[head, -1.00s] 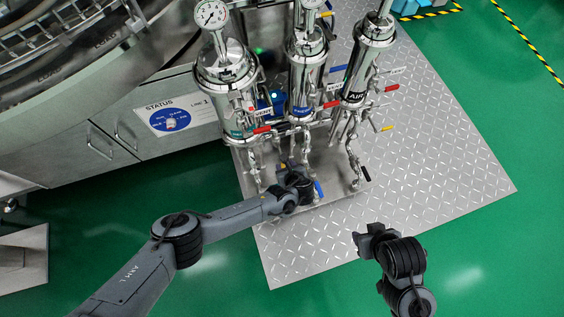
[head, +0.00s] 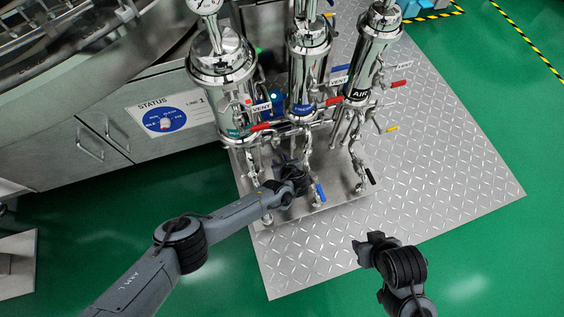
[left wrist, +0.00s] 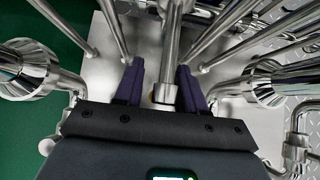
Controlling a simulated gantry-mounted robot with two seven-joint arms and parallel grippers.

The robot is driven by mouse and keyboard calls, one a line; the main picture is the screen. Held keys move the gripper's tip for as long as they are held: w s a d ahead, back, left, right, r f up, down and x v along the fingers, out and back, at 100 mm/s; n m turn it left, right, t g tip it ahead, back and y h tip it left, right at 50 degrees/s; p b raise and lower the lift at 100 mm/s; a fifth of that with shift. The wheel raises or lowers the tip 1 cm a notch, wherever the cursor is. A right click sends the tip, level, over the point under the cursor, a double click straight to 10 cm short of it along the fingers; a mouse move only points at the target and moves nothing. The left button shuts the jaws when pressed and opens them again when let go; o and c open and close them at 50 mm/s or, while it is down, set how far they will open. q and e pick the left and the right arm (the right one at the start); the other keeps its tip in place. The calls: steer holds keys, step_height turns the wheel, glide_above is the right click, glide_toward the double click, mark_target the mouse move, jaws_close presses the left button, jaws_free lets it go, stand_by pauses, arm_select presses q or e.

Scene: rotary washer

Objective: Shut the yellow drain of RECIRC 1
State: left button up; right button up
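Three steel filter housings stand in a row in the head view: the left one (head: 222,85) with a green label too small to read, the middle one (head: 307,75) marked FRESH, and the right one (head: 370,55) marked AIR. I cannot read RECIRC 1 on any. A yellow handle (head: 391,129) sticks out below the AIR housing. My left gripper (head: 288,176) is low among the pipes under the left and middle housings. In the left wrist view its fingers (left wrist: 160,88) are apart around a vertical pipe (left wrist: 172,45), with a small yellowish part (left wrist: 163,93) between them. My right gripper (head: 368,243) hangs over the plate's front edge; its fingertips are unclear.
A blue handle (head: 320,192) and a black handle (head: 371,176) are low by the pipes. A cabinet with a status panel (head: 164,115) stands left. The diamond plate floor (head: 450,170) is clear at right.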

arm_select(q)
jaws_close()
steer(key=shift+h, duration=0.3)
steer(key=shift+w+d+r+n+t+h+p, duration=0.15)
steer(key=shift+d+n+t+h+p, duration=0.35)
steer(key=shift+n+h, duration=0.45)
steer(key=shift+w+d+r+n+t+h+p, duration=0.15)
steer(key=shift+d+n+t+h+p, duration=0.35)
steer(key=shift+h, duration=0.75)
